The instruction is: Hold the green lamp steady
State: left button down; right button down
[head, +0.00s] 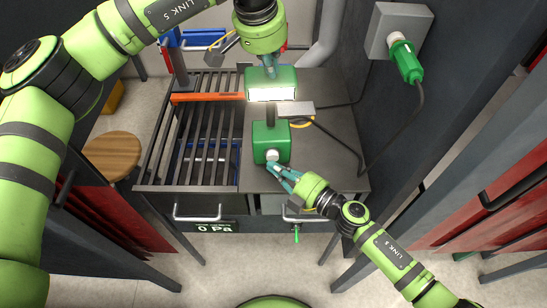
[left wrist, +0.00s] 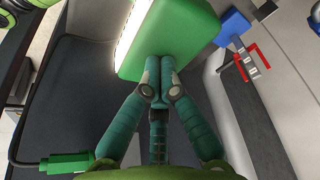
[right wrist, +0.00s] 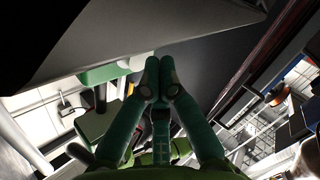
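The green lamp stands on the grey tabletop, with a lit head (head: 271,84), a dark post and a boxy green base (head: 271,142) with a pale round knob on its near side. My left gripper (head: 270,68) is at the back of the lamp head. In the left wrist view its fingertips (left wrist: 159,80) are together, against or just in front of the green lamp housing (left wrist: 175,35); exact contact is hard to tell. My right gripper (head: 275,168) is beside the base's knob. In the right wrist view its fingertips (right wrist: 153,75) are together with nothing visible between them.
A slatted grate (head: 200,140) with an orange bar (head: 207,97) lies left of the lamp. A wall socket (head: 396,28) with a green plug (head: 405,62) trails a cable onto the table. A round wooden stool (head: 111,155) stands left. The table's right part is mostly bare.

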jog(key=shift+w+d+r, duration=0.1)
jog(key=shift+w+r, duration=0.5)
jog(key=shift+w, duration=0.05)
dwell(0.3)
jog(key=shift+s, duration=0.15)
dwell(0.3)
jog(key=shift+s, duration=0.1)
jog(key=shift+s+d+f, duration=0.1)
jog(key=shift+s+f, duration=0.05)
jog(key=shift+s, duration=1.5)
jog(key=shift+s+d+f, duration=0.1)
jog(key=shift+s, duration=1.5)
jog(key=s, duration=0.4)
jog(key=shift+f, duration=0.15)
jog(key=shift+w, duration=0.1)
